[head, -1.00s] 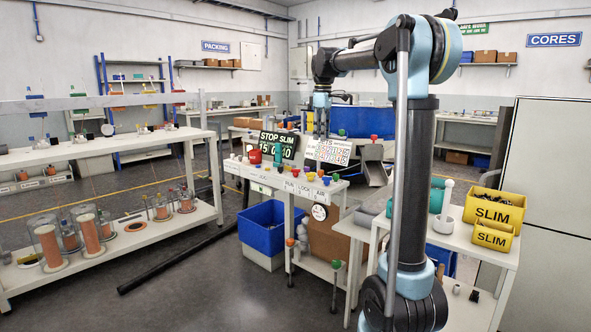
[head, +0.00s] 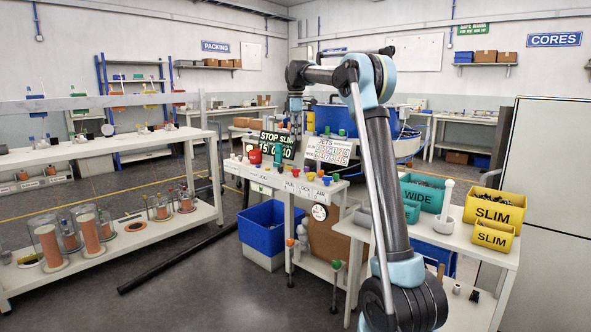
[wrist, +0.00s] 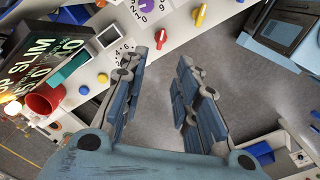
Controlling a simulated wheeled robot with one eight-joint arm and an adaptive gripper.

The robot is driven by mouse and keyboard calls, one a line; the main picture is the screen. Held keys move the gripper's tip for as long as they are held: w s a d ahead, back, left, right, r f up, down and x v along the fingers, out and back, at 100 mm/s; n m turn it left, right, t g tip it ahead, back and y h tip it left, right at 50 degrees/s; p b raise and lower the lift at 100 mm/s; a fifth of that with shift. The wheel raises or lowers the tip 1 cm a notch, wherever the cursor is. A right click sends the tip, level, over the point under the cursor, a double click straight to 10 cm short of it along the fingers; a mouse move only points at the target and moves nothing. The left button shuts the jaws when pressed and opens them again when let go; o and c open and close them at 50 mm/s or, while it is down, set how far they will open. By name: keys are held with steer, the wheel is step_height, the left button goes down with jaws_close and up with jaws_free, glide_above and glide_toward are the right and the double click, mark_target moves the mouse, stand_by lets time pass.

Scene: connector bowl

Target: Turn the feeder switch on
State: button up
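The control bench (head: 262,176) stands in the middle of the head view, with coloured knobs and a row of labels along its front edge. I cannot read which control is the feeder switch. In the wrist view the panel shows a yellow knob (wrist: 200,15), a red knob (wrist: 160,38), a purple dial (wrist: 148,5), a small yellow button (wrist: 102,78) and a large red cup-shaped part (wrist: 42,100). My gripper (wrist: 166,68) is open and empty, its fingers wide apart, with the grey floor visible between them. It points toward the panel and appears apart from the knobs.
A lit display reading STOP SLIM (head: 278,144) and a numbered chart (head: 328,150) stand on the bench. A blue bin (head: 262,228) is below. Yellow SLIM bins (head: 494,208) and a teal WIDE bin (head: 424,194) are at right. The floor in front is clear.

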mark_target(296, 173)
step_height(296, 173, down, 15)
steer(key=shift+r, duration=0.2)
stand_by(0.3)
jaws_close()
